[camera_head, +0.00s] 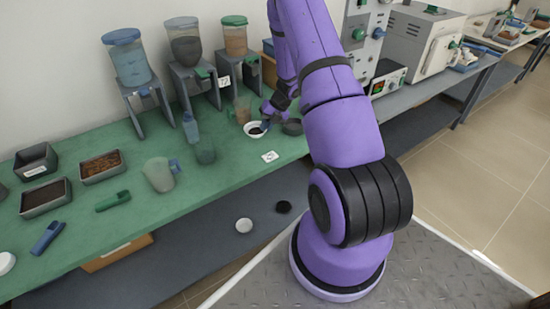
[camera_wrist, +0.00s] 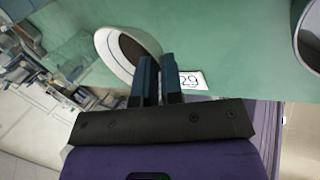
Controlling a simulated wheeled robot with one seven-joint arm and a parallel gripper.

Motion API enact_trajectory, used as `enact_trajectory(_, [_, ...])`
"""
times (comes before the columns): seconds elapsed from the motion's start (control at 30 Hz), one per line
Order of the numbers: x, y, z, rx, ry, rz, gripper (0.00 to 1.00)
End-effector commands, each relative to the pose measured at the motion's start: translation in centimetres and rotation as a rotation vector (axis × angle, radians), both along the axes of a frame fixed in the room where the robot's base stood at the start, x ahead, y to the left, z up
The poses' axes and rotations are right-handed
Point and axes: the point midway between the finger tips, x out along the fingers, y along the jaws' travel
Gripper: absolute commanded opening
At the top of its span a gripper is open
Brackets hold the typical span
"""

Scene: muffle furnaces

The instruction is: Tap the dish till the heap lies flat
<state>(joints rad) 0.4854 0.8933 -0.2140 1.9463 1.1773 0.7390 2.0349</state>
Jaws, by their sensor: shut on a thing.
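The dish (camera_head: 250,125) is a small white bowl at the front part of the green bench in the head view. It also shows in the wrist view (camera_wrist: 108,52), left of my fingers. A dark heap (camera_wrist: 133,50) lies in it; its surface is too small to judge as flat or peaked. My gripper (camera_head: 266,123) is shut on the dish's rim at its right side. In the wrist view its two dark fingers (camera_wrist: 160,65) meet the rim. I cannot tell whether the dish touches the bench.
A numbered card (camera_head: 270,156) lies close in front of the dish. Hoppers on stands (camera_head: 187,50) line the back.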

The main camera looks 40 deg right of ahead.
Motion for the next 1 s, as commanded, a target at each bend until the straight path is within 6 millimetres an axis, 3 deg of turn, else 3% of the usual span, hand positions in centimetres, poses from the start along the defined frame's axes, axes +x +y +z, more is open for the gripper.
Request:
enact_trajectory(0.23, [-0.1, 0.0, -4.9, 0.003, 0.003, -0.001, 0.00])
enact_trajectory(0.37, [0.0, 0.0, -4.6, 0.000, 0.000, 0.000, 0.00])
enact_trajectory(0.53, [0.0, 0.0, -4.6, 0.000, 0.000, 0.000, 0.37])
enact_trajectory(0.83, [0.0, -0.1, -4.4, 0.000, 0.000, 0.000, 0.37])
enact_trajectory(1.0, [-0.4, -0.8, -2.9, -0.002, -0.003, -0.001, 0.37])
